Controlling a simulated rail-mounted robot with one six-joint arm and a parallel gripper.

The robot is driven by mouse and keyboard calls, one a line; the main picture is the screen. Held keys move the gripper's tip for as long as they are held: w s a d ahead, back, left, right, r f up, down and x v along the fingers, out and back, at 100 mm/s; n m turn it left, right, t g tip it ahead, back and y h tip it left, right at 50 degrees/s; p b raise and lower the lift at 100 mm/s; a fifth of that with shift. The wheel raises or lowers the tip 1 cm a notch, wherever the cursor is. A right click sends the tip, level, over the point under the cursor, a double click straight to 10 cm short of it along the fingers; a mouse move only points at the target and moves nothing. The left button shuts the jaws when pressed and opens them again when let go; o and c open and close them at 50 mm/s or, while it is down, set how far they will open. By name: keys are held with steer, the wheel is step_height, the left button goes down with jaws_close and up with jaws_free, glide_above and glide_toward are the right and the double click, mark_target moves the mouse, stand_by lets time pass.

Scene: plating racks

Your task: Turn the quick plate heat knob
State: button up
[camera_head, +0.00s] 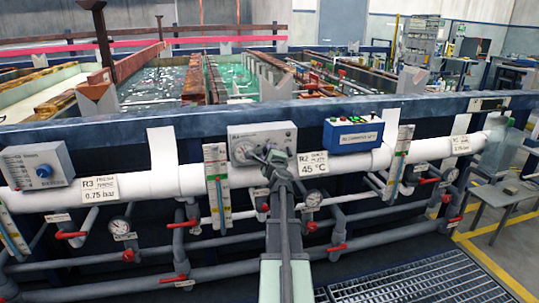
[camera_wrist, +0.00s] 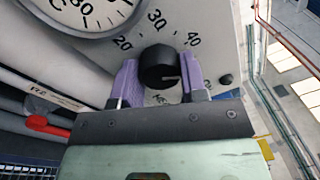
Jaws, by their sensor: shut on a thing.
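A black round knob (camera_wrist: 160,66) sits on a pale control panel with a printed scale reading 20, 30, 40 around it. Its white mark points to the right in the wrist view. My gripper (camera_wrist: 159,78) has its purple fingers on the knob's left and right sides and is shut on it. In the head view my gripper (camera_head: 271,160) reaches the lower middle of the pale control box (camera_head: 284,131). There it hides the knob. A round dial gauge (camera_wrist: 88,10) marked C is beside the knob, and it also shows in the head view (camera_head: 243,151).
A grey box with a blue knob (camera_head: 43,171) is at the left. A blue box (camera_head: 353,135) with buttons stands to the right. White pipes (camera_head: 120,187) and several red-handled valves (camera_head: 70,235) run below. Open tanks (camera_head: 140,85) lie behind the rail.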

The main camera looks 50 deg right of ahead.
steer(key=o, duration=0.9)
steer(key=v, duration=1.1)
steer(key=shift+b, duration=0.4)
